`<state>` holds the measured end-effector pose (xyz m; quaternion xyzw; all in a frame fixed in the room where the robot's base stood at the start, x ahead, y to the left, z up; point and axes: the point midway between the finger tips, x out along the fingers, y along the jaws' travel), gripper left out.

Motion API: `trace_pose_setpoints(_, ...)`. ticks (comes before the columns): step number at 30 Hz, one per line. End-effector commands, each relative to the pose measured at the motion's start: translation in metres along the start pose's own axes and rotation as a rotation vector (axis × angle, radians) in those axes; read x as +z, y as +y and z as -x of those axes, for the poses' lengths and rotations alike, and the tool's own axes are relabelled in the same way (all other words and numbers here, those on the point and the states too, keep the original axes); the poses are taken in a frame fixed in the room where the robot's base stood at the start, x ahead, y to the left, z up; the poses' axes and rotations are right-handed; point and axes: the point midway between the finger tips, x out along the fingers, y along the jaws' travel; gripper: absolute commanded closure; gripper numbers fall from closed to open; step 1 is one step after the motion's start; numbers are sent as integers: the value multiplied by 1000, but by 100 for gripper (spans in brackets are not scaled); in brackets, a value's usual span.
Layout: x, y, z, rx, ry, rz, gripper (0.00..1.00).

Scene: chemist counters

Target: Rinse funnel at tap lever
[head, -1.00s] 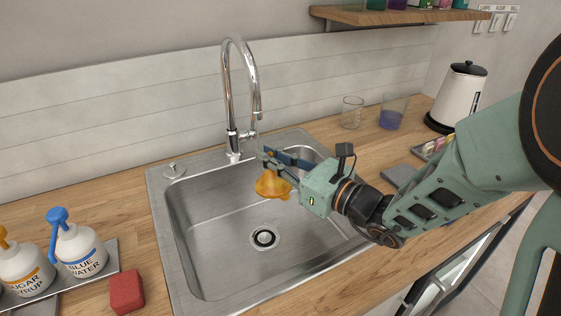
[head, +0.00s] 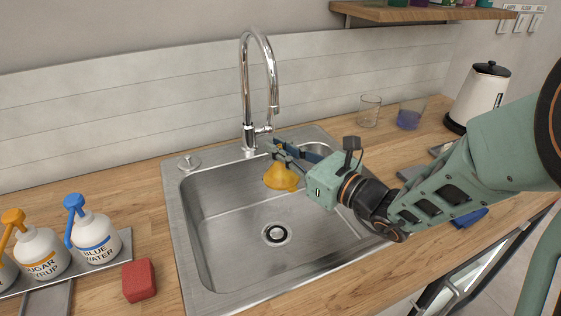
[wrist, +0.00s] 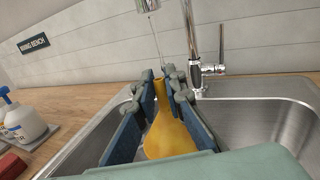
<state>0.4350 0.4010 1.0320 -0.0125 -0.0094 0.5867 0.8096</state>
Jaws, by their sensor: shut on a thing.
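The orange-yellow funnel (head: 281,178) is held by my gripper (head: 284,153) above the sink basin, wide end down and narrow stem up between the fingers. In the wrist view the funnel (wrist: 168,135) lies between the blue-padded jaws (wrist: 160,82), which are shut on it. The chrome tap (head: 246,85) stands behind the sink, with its spout end (head: 273,109) above the funnel. The tap lever (head: 263,129) is at the tap's base; in the wrist view its handle (wrist: 222,45) points up. A thin streak below the spout there looks like water.
The steel sink (head: 205,235) has a drain (head: 275,234). At left are a red sponge (head: 139,280) and pump bottles (head: 92,240) on a tray. Two glasses (head: 370,112) and a kettle (head: 482,95) stand at right. A shelf (head: 420,14) hangs above.

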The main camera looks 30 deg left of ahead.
Motion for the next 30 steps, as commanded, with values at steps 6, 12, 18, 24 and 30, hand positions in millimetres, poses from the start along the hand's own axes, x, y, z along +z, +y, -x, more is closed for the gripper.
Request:
trace_pose_setpoints(6, -1, -8, 0, -2, 0, 0, 100)
trace_pose_setpoints(12, -1, -11, 0, 0, 0, 0, 100)
trace_pose_setpoints(18, -1, -10, 0, 0, 0, 0, 100)
trace_pose_setpoints(24, -1, -3, 0, 0, 0, 0, 100)
trace_pose_setpoints(30, 0, 2, 0, 0, 0, 0, 100)
